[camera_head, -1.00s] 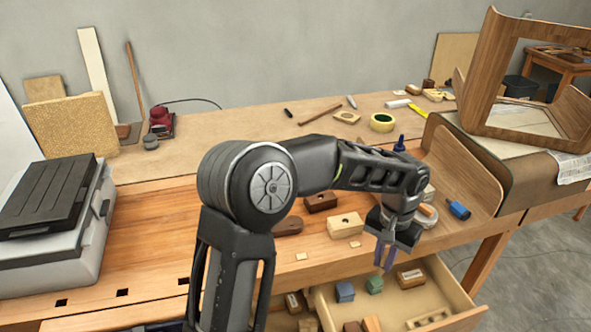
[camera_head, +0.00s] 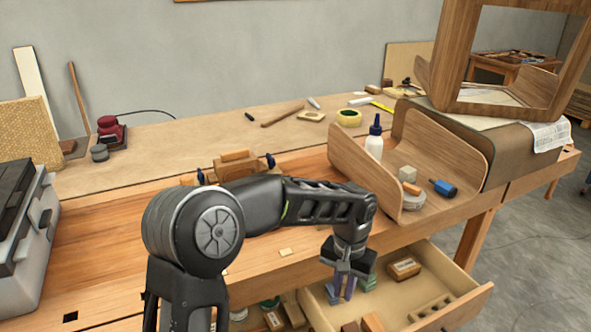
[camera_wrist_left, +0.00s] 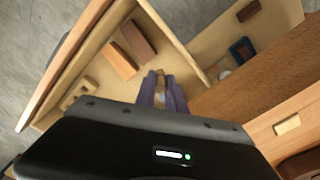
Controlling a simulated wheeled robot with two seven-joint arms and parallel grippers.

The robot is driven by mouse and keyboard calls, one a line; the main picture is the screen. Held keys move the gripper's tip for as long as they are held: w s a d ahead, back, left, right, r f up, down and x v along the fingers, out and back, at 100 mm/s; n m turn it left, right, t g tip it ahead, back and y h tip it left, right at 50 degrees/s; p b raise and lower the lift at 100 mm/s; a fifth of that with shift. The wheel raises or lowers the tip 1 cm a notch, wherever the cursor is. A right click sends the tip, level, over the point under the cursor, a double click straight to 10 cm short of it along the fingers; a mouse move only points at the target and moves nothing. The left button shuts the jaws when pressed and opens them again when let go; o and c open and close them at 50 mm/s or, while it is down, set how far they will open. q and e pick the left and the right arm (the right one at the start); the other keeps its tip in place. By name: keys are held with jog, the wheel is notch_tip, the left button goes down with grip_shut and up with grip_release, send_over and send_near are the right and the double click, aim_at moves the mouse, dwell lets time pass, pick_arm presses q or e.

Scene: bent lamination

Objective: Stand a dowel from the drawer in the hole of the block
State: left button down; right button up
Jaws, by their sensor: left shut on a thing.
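My left gripper (camera_head: 343,292) reaches down into the open drawer (camera_head: 468,303) under the bench. In the left wrist view its purple fingers (camera_wrist_left: 161,92) are shut on a small pale wooden piece (camera_wrist_left: 160,76), which looks like the end of a dowel. Most of this piece is hidden between the fingers, and in the head view I cannot make it out. The holed block is not visible in the head view now; my left arm covers that part of the bench. My right gripper is not in view.
The drawer holds a green block (camera_head: 368,281), a labelled wooden block (camera_head: 405,268), a holed wooden strip (camera_head: 431,307) and several other pieces. A curved wooden lamination (camera_head: 455,150) with a glue bottle (camera_head: 375,140) stands on the bench.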

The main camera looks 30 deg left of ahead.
pick_arm(q)
jog(key=shift+f, duration=0.5)
jog(key=shift+r, duration=0.1)
